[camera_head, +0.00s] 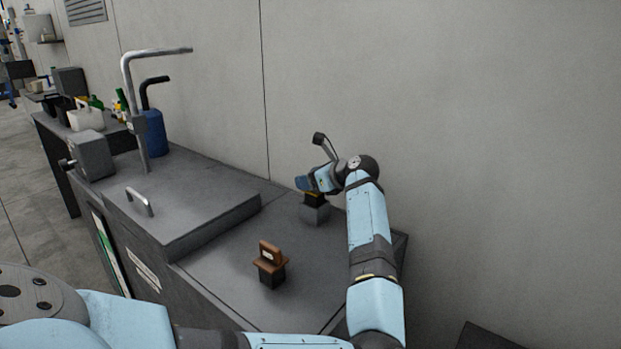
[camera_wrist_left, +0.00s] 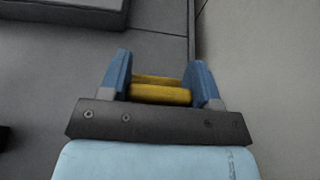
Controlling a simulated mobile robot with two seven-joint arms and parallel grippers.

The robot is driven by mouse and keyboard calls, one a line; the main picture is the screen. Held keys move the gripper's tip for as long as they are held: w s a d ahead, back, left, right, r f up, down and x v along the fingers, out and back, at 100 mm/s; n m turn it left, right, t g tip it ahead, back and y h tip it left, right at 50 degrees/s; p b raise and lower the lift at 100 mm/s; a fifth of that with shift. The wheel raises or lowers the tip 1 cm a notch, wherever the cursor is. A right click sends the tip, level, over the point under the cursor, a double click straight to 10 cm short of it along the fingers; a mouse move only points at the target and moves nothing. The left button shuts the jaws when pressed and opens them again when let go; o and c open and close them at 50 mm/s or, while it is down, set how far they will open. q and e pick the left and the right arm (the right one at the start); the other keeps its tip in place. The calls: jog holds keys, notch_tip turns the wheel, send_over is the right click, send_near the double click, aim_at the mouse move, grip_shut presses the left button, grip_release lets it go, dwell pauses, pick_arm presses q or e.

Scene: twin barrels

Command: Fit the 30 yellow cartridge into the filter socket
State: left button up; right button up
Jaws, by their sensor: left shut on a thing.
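My left gripper (camera_head: 308,186) is at the far right part of the bench top, at the end of my light blue arm. It is shut on the yellow cartridge (camera_head: 313,194). In the left wrist view the yellow cartridge (camera_wrist_left: 160,91) sits between the two blue fingers of the left gripper (camera_wrist_left: 160,80). A dark lower part shows below the yellow in the head view. A grey block (camera_head: 316,216), which looks like the filter socket, stands directly under it. I cannot tell how deep the cartridge sits in it. My right gripper is not in view.
A brown cartridge (camera_head: 270,263) with a dark base stands on the bench top (camera_head: 225,268), nearer than the socket. A raised lid with a handle (camera_head: 139,201) lies left. A bent pipe (camera_head: 137,110) and a blue bottle (camera_head: 154,133) stand behind. A wall closes the back.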

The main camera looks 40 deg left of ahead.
pick_arm(q)
jog(key=shift+f+b, duration=1.15)
jog(key=shift+f, duration=0.6)
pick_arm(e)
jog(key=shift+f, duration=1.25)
pick_arm(q)
jog(key=o, duration=1)
